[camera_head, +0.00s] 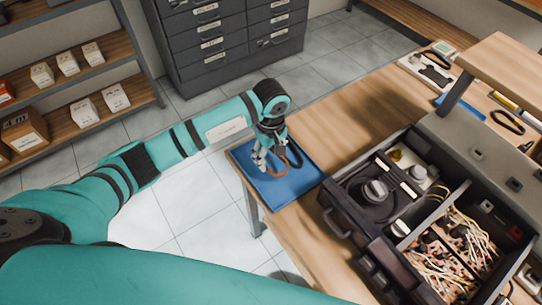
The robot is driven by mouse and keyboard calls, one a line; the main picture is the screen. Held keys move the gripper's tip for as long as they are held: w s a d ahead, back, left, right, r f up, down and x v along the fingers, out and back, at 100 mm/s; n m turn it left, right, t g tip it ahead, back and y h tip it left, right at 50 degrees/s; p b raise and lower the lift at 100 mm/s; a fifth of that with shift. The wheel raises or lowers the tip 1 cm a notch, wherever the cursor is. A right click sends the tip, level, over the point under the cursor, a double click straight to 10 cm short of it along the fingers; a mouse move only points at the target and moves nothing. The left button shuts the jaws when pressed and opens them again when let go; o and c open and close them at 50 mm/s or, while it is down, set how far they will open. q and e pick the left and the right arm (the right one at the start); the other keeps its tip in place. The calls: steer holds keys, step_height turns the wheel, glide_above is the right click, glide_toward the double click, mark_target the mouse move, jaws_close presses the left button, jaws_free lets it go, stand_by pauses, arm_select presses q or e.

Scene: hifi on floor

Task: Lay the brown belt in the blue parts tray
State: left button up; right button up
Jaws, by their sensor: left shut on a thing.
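The blue parts tray (292,192) lies at the left corner of the wooden workbench. My left gripper (262,165) reaches in from the left and points down over the tray. It is shut on the brown belt (281,172), a looped band that hangs at the fingers. The belt is over the tray; I cannot tell whether it touches the tray floor. Part of the belt is hidden behind the gripper. My right gripper does not show.
An open dark hi-fi unit (342,222) with wires and parts inside stands right of the tray. Black loops (507,122) and a light board (428,72) lie toward the back right. Bare bench wood (345,122) is free behind the tray. Grey drawer cabinets (211,45) stand beyond.

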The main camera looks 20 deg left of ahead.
mark_target(271, 166)
arm_select(q)
steer(key=shift+w+a, duration=0.1)
steer(key=shift+w, duration=0.3)
step_height(271, 166, down, 3)
steer(key=shift+s+f+p, duration=0.1)
steer(key=shift+s+p, duration=0.05)
steer(key=shift+p, duration=0.75)
steer(key=shift+s+f, duration=0.15)
steer(key=shift+a+f+b, duration=0.1)
steer(key=shift+f+b, duration=0.3)
steer(key=shift+f, duration=0.05)
steer(key=shift+s+f+b, duration=0.3)
steer(key=shift+f+b, duration=0.05)
steer(key=shift+b, duration=0.15)
steer(key=shift+c, duration=0.2)
steer(key=o, duration=0.7)
steer(key=shift+w, duration=0.1)
steer(key=shift+o, duration=1.4)
steer(key=shift+w+f, duration=0.1)
steer(key=shift+w, duration=0.1)
